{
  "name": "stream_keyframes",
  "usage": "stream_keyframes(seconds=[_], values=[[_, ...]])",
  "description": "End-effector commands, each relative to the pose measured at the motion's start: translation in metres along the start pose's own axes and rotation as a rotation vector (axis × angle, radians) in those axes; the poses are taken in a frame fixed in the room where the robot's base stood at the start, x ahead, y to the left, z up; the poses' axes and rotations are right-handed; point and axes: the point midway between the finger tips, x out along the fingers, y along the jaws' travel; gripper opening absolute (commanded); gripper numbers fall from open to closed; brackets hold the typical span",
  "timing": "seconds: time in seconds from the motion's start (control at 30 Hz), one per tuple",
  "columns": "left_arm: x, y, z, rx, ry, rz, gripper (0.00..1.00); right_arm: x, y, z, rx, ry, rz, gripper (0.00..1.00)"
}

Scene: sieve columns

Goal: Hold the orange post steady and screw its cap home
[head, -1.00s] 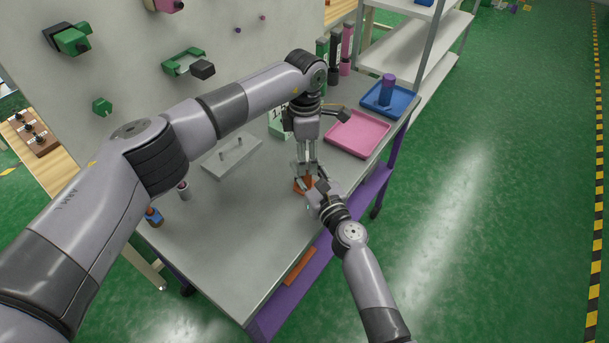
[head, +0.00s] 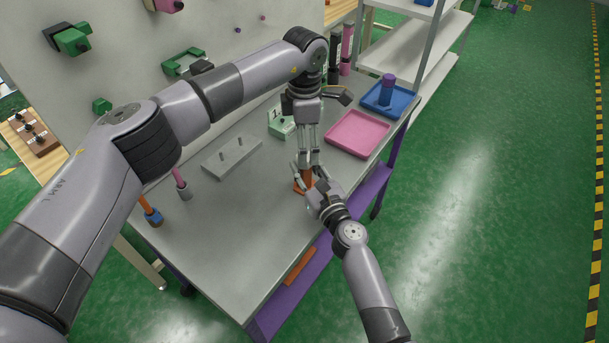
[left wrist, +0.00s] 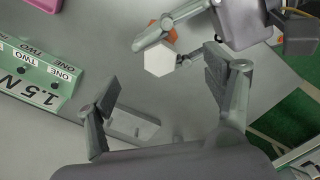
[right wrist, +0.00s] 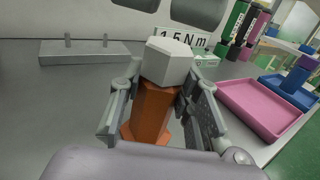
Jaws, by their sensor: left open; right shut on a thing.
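The orange post (right wrist: 150,110) stands upright on the grey table, with its white six-sided cap (right wrist: 168,62) sitting on top in the right wrist view. No gap shows between cap and post; the thread is hidden. My right gripper (right wrist: 155,118) is shut around the post below the cap. In the head view the post (head: 302,183) is partly hidden by my grippers. My left gripper (head: 308,163) points down, open and empty, above the post. In the left wrist view the cap (left wrist: 160,59) lies beyond the open fingers (left wrist: 162,82), apart from them.
A grey plate with two pegs (head: 232,158), a green block marked 1.5 N m (left wrist: 40,78) and a pink tray (head: 357,134) stand on the table. Pink (head: 181,181) and orange (head: 148,208) pieces stand at left.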

Motion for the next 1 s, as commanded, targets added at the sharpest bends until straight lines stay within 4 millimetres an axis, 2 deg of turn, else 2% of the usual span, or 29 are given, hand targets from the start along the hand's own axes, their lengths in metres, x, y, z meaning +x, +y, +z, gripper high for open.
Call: stream_keyframes(seconds=[0.23,0.37,0.8,1.0], values=[[-0.001,0.000,0.000,0.000,0.000,0.000,0.76,0.000,0.000,0.000,0.000,0.000,0.000,0.00],[-0.011,0.001,0.000,0.000,-0.001,0.002,0.76,0.000,0.000,0.000,0.000,0.000,0.000,0.00],[-0.098,0.001,0.001,0.000,-0.001,0.003,0.76,0.000,0.000,0.000,0.000,0.000,0.000,0.00],[-0.117,0.000,0.000,0.000,0.000,0.001,0.76,0.000,0.000,0.000,0.000,0.000,0.000,0.00]])
